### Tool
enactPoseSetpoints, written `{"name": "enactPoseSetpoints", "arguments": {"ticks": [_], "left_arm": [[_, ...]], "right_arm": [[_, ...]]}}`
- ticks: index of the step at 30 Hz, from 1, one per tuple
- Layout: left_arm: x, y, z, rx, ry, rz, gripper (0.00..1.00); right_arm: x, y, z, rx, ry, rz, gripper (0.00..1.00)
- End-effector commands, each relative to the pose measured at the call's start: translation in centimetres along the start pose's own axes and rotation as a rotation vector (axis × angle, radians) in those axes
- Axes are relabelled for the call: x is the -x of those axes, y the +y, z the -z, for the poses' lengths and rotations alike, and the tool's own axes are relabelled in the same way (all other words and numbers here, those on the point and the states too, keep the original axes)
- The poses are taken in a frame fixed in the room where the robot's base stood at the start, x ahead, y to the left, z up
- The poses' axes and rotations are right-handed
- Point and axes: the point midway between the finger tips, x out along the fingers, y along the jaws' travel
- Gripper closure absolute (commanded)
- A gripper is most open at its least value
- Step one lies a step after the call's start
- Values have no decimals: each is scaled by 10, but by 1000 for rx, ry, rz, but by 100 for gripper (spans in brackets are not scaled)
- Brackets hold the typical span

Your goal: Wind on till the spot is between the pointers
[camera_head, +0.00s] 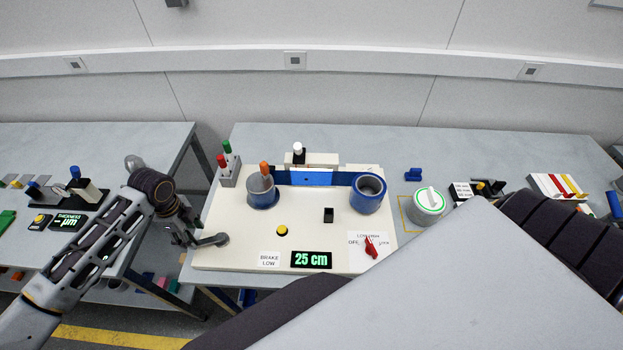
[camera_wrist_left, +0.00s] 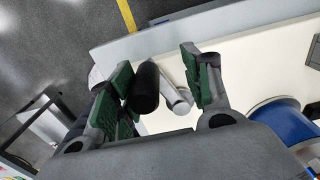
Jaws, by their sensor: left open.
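A white winding board lies on the grey table with two blue reels, the left one (camera_head: 262,194) and the right one (camera_head: 368,192). A blue strip (camera_head: 342,179) runs between them across a bright lit window (camera_head: 311,178). I cannot make out a spot or pointers there. A crank (camera_head: 212,240) sits at the board's left edge. My left gripper (camera_head: 187,238) is open beside it. In the left wrist view the crank's black handle (camera_wrist_left: 145,88) stands between the open green-padded fingers, with its grey arm (camera_wrist_left: 174,92) behind. My right gripper is not in view.
The display (camera_head: 311,260) reads 25 cm. A yellow button (camera_head: 282,230), a red switch (camera_head: 371,247) and a small black block (camera_head: 328,215) are on the board. Another bench is at left, across a gap.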

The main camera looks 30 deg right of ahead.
Motion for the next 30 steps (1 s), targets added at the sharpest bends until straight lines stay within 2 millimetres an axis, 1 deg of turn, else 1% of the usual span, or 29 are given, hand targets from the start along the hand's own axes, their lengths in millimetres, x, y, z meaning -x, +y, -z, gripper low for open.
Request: {"name": "enactPoseSetpoints", "arguments": {"ticks": [5, 13, 18, 25, 30], "left_arm": [[6, -1, -2, 2, -3, 4, 50], [26, -4, -3, 3, -5, 10, 50], [34, -2, -2, 1, -4, 7, 50], [46, -2, -2, 2, -4, 4, 50], [56, -1, -2, 1, -3, 4, 50]], "right_arm": [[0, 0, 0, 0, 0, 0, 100], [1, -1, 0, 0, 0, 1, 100], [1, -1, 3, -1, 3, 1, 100], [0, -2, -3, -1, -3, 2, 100], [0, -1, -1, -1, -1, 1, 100]]}}
